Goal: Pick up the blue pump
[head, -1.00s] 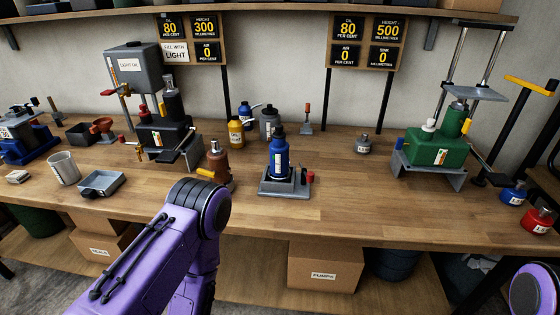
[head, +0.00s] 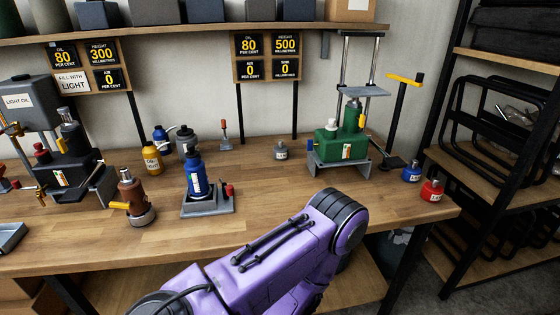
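A blue bottle-shaped pump body (head: 195,180) with a dark top and a white label stands upright in a grey metal base (head: 207,207) near the front middle of the workbench. A red knob (head: 229,190) sits at the base's right side. A smaller blue pot (head: 412,172) stands at the bench's right end, and a blue bottle (head: 160,138) stands farther back. A purple arm link of mine crosses the front edge of the bench, to the right of the grey base. Neither gripper shows in the head view.
A brown bottle (head: 131,192) stands left of the grey base, and a yellow bottle (head: 152,158) stands behind. A green jack (head: 341,140) is at the back right, near a red pot (head: 432,190). The bench between base and jack is mostly clear. A black shelf rack (head: 462,150) is at right.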

